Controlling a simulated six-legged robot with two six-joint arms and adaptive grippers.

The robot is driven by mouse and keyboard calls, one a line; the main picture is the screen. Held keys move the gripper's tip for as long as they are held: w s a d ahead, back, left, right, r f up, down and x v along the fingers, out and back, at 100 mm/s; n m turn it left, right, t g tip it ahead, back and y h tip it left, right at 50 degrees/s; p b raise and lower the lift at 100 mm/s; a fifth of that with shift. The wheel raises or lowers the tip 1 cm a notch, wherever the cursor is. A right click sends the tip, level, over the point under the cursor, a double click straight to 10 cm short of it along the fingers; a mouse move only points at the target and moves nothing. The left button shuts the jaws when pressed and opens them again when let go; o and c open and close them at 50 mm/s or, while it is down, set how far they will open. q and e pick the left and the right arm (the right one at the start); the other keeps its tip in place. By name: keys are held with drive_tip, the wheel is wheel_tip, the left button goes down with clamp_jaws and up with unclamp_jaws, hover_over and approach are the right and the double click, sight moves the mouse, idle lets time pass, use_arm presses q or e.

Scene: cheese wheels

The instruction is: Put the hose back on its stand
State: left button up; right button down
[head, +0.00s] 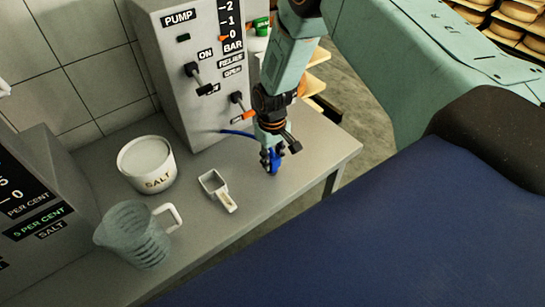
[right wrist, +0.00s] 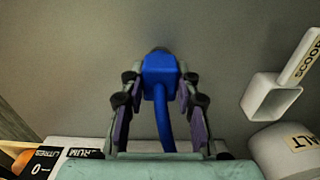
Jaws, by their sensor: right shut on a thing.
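The blue hose (head: 235,133) comes out from the pump box side and runs to my right gripper (head: 271,160), low over the grey counter in the head view. In the right wrist view my right gripper (right wrist: 160,92) is shut on the hose's blue end piece (right wrist: 160,72), one finger on each side. The hose trails from it down the picture, and a dark tip shows at its far end. I cannot tell whether the tip touches the counter. I cannot make out the hose's stand in either view.
The pump box (head: 205,75) with levers stands behind the gripper. A salt pot (head: 147,165), a white scoop (head: 216,190) and a clear jug (head: 135,237) stand to the left. The counter (head: 310,150) is bare to the right, up to its edge.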

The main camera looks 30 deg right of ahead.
sight(272, 156)
drive_tip(key=shift+f, duration=0.3)
drive_tip(key=c, duration=0.9)
unclamp_jaws()
drive_tip(key=shift+r, duration=0.15)
wheel_tip(272, 156, up, 12)
drive_tip(key=shift+f, duration=0.1)
